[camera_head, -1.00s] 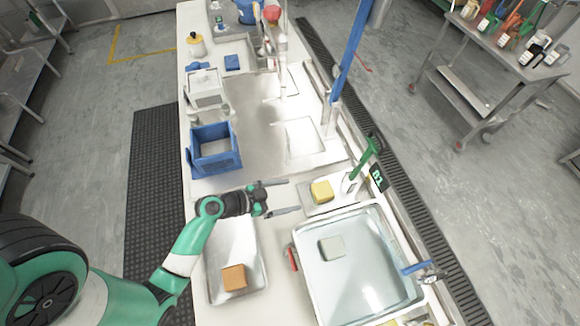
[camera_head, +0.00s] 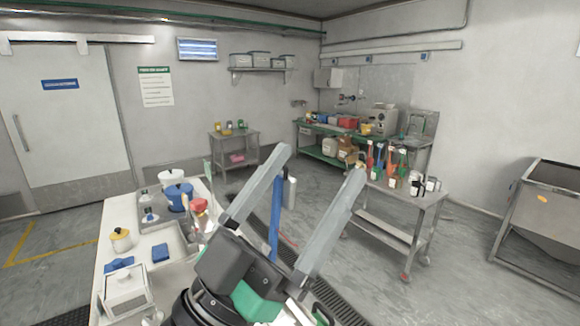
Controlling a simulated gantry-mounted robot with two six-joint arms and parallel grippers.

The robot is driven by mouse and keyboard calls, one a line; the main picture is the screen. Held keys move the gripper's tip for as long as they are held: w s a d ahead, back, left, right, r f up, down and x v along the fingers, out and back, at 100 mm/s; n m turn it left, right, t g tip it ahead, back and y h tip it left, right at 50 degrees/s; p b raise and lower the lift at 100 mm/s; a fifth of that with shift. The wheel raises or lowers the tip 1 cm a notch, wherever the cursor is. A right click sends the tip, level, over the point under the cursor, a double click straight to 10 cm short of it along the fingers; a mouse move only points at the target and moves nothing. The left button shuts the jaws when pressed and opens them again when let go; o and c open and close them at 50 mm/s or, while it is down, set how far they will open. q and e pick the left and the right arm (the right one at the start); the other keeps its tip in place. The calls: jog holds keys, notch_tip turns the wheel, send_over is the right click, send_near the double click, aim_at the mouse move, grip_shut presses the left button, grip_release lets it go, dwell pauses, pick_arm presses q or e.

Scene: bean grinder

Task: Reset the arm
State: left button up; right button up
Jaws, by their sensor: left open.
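My left gripper (camera_head: 310,205) is large and close in the head view, at the lower middle. Its two grey fingers point up and to the right and stand wide apart, with nothing held between them. Its dark body with a green part is at the bottom of the view. It is raised in front of the white counter (camera_head: 117,212), hiding much of the counter's right side. My right gripper is not in view.
On the counter are a blue pot (camera_head: 179,197), a yellow-topped bottle (camera_head: 120,239), a blue sponge-like block (camera_head: 160,252) and a white box (camera_head: 125,288). A steel cart (camera_head: 385,240) with bottles stands to the right. Grey floor lies between cart and counter.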

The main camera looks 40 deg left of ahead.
pick_arm(q)
jog(key=shift+n+t, duration=0.5)
jog(key=shift+t, duration=0.2)
jog(key=s+r, duration=0.1)
jog(key=r, duration=0.1)
jog(key=s+d+r, duration=0.1)
jog(key=s+r, duration=0.1)
jog(key=shift+s, duration=0.15)
notch_tip(320, 180, up, 27)
jog(key=p, duration=2.7)
jog(key=shift+r, duration=0.15)
jog(key=shift+a, duration=0.1)
